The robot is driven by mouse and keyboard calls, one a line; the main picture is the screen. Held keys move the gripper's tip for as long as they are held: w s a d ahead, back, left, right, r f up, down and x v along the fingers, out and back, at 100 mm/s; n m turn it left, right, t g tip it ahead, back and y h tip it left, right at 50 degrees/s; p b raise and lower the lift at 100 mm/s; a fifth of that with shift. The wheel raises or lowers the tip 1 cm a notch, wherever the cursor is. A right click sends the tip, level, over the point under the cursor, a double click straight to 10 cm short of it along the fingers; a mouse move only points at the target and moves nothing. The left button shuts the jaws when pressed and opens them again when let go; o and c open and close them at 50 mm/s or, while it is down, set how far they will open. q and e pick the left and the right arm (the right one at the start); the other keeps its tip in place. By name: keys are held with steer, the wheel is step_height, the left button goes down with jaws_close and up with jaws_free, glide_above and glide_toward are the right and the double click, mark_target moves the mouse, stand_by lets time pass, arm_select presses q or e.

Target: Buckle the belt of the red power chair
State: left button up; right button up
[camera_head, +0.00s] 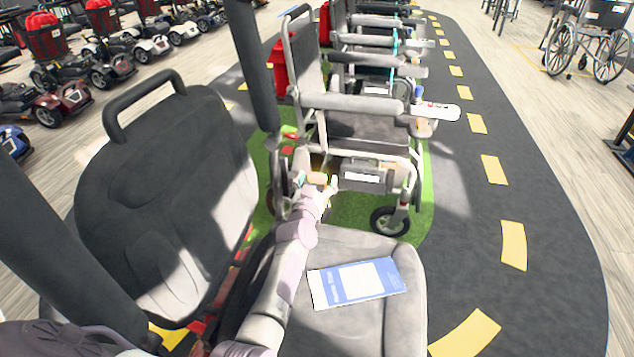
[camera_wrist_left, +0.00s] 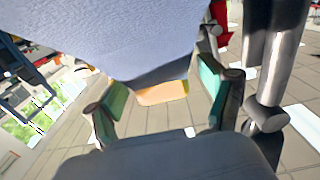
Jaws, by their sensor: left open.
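The nearest power chair, with red frame parts (camera_head: 240,245), has a black and grey backrest (camera_head: 165,190) and a grey seat (camera_head: 405,250). My left arm reaches over this seat to its far side. My left gripper (camera_head: 322,183) is open there, just beyond the seat edge. In the left wrist view, the teal-padded fingers of my left gripper (camera_wrist_left: 162,93) stand apart. A small orange-tan piece (camera_wrist_left: 162,94) shows between them, below a large pale grey surface. I cannot tell whether it is touched or belongs to the belt. No belt strap is clear. My right gripper is out of view.
A blue and white leaflet (camera_head: 358,281) lies on the near seat. Dark armrests (camera_head: 254,65) stand raised beside the backrest. A grey power chair (camera_head: 365,125) stands close behind. More chairs follow it. The dark lane with yellow dashes (camera_head: 495,169) at right is clear.

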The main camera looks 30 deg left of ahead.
arm_select(q)
step_height(320, 180, up, 10)
steer(key=shift+f, duration=0.25)
stand_by(0.4)
